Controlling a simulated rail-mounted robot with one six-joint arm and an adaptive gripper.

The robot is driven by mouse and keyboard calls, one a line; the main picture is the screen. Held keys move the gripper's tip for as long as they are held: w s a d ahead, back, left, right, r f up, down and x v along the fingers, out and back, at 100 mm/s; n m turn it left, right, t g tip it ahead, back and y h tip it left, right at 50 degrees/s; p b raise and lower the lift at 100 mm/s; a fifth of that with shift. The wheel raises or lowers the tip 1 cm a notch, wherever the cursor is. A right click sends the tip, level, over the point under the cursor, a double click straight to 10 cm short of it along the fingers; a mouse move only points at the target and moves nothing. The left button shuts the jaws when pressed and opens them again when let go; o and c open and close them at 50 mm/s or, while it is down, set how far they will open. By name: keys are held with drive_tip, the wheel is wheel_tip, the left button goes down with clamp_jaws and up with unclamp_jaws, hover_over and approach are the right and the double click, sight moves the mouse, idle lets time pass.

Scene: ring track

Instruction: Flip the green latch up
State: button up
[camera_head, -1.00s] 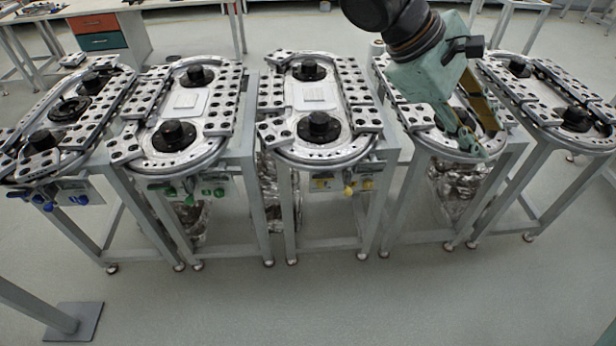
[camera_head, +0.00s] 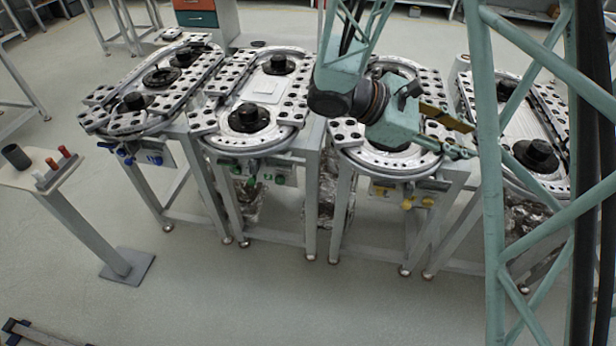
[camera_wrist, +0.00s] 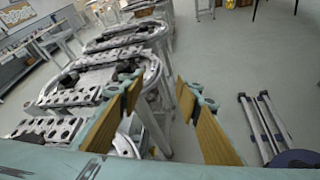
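Green knobs or latch parts (camera_head: 251,181) sit on the front panel under the second track table from the left in the head view. They are too small to tell which is the latch or whether it is up or down. My gripper (camera_head: 460,138) is to the right of them, over the front right of the yellow-marked table. Its two gold-padded fingers stand wide apart with nothing between them; they also show in the wrist view (camera_wrist: 165,115). The green parts cannot be made out in the wrist view.
The yellow-marked table (camera_head: 350,130) is under my arm, and a blue-marked table (camera_head: 125,125) stands at the left. A small stand (camera_head: 45,185) with a dark cup and reddish pegs is at the front left. Open floor (camera_head: 270,290) lies in front of the tables.

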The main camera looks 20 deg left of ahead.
drive_tip(key=w+a+f+n+t, duration=0.1)
drive_tip(key=a+f+n+t, duration=0.2)
drive_tip(key=a, duration=0.5)
drive_tip(key=w+a+f+n+t, duration=0.2)
drive_tip(key=a+f+n, duration=0.15)
drive_tip(key=a, duration=0.35)
drive_tip(key=n+t+y+p, duration=0.2)
drive_tip(key=n+t+y, duration=0.5)
drive_tip(key=n+y, duration=0.95)
approach(250, 184)
drive_tip(key=v, duration=0.2)
drive_tip(key=shift+s+d, duration=0.1)
drive_tip(key=shift+s, duration=0.25)
drive_tip(key=shift+w, duration=0.2)
drive_tip(key=shift+f+x, duration=0.2)
drive_tip(key=shift+x, duration=6.55)
drive_tip(key=shift+c, duration=0.4)
clamp_jaws()
drive_tip(key=shift+r, duration=0.15)
